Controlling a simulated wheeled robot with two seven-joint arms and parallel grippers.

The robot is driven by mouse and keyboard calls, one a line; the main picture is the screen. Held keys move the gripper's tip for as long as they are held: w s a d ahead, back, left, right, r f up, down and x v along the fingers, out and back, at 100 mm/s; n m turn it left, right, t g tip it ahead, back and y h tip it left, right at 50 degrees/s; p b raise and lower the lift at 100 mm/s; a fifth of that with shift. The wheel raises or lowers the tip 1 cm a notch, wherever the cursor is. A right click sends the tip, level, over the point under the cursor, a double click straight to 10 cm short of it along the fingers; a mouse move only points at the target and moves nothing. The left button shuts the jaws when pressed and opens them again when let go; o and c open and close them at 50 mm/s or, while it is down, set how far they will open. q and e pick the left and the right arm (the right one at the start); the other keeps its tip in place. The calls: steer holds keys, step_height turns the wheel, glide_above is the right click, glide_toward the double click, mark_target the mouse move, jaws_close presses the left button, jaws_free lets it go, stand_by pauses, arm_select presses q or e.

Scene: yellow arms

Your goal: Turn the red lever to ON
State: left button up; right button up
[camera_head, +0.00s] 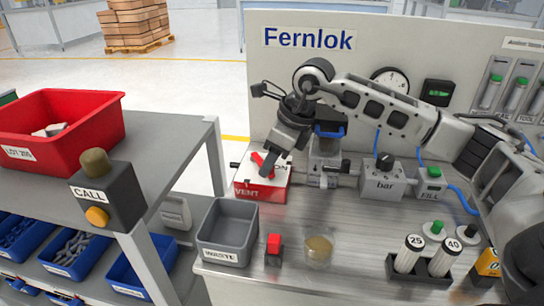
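The red lever (258,159) sits on top of a white-and-red box (262,190) marked VENT on the metal bench. It slants across the box top. My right gripper (272,162) reaches in from the right and points down at the lever. Its dark fingers hide part of the lever and of the box's label. I cannot tell whether the fingers touch the lever or how far apart they are. The ON marking cannot be read. My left gripper is not in view.
A grey WASTE bin (228,236), a small red-topped block (274,246) and a round clear dish (318,248) stand in front. The bar box (381,184) and FILL box (432,184) are to the right. A CALL post (108,195) and red crate (62,128) are left.

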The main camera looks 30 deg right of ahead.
steer(key=shift+r, duration=0.1)
steer(key=v, duration=1.6)
